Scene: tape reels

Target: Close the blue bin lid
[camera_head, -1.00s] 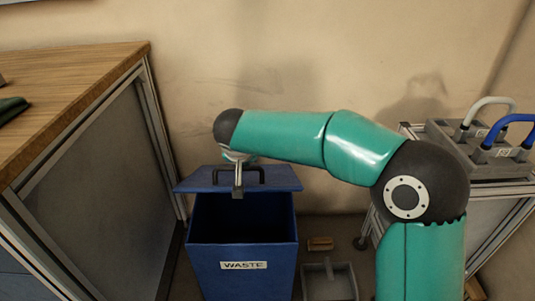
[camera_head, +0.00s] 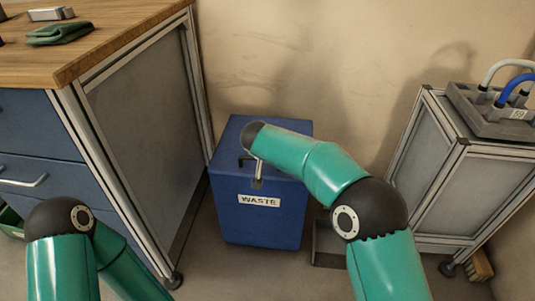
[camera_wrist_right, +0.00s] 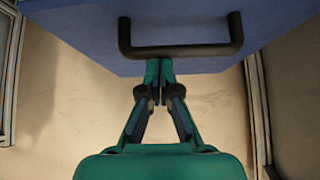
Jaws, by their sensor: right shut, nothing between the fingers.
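The blue bin (camera_head: 270,220) with the WASTE label stands on the floor between the workbench and the wall. Its lid (camera_head: 228,143) lies flat across the top and looks closed; no dark opening shows. The lid's dark handle (camera_head: 245,161) is partly hidden by my right arm. My right gripper (camera_head: 258,181) is shut and empty, above the lid's front part, close to the handle. My left gripper is out of view.
A wooden-topped workbench (camera_head: 110,50) with blue drawers stands left of the bin. A metal-framed cart (camera_head: 480,190) with a grey cable block (camera_head: 500,113) stands at the right. A grey tray (camera_head: 328,245) lies on the floor right of the bin.

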